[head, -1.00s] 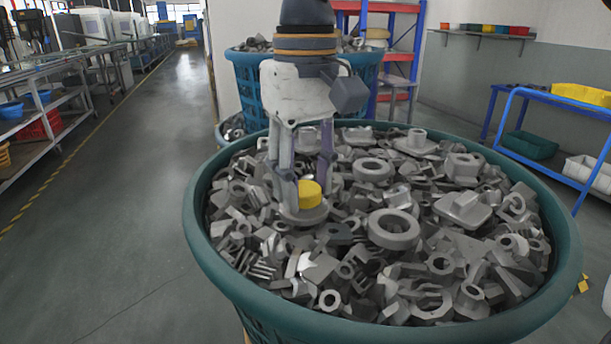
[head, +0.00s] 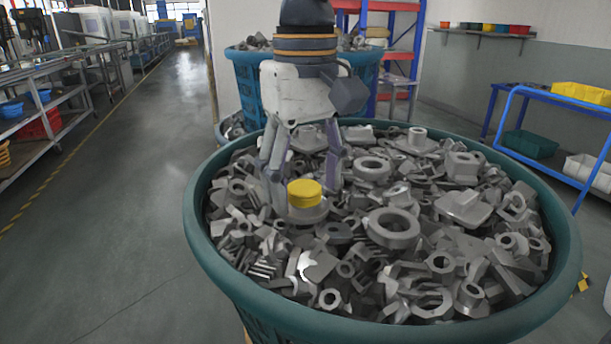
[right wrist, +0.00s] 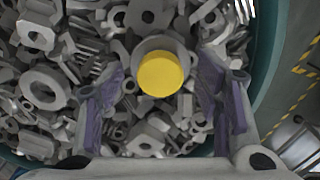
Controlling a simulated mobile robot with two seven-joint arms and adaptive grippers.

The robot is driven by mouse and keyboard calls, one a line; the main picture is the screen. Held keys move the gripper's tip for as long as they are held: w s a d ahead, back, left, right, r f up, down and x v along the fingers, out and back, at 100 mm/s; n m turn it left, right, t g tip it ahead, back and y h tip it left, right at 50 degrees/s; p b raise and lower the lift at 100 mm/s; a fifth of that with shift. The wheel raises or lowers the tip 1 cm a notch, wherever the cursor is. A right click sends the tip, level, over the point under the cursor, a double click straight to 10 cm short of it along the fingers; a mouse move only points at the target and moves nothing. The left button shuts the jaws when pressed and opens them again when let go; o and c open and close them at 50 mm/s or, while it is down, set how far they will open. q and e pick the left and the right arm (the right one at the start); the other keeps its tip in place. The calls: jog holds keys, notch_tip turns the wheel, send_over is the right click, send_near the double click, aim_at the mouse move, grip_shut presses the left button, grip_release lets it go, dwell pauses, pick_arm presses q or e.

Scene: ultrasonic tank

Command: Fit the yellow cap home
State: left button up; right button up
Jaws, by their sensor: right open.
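The yellow cap (head: 304,193) is a short round cylinder. It sits upright on a round grey flanged part (head: 309,214) among the metal parts in the near bin. The right wrist view shows the cap (right wrist: 160,74) from above, with the grey part's rim (right wrist: 143,47) around it. I cannot tell how far down on the part it sits. My right gripper (head: 305,188) points down over it, open, with one finger on each side. In the right wrist view the fingers stand apart from the cap. My left gripper is not in view.
The teal bin (head: 205,255) is filled with loose grey castings, rings and brackets, lying close around the cap. A second teal bin (head: 245,90) stands behind. A blue rack (head: 550,165) is at the right, and clear floor (head: 130,215) lies at the left.

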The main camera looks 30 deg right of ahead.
notch_tip(320, 180, up, 12)
dwell(0.4)
dwell(0.3)
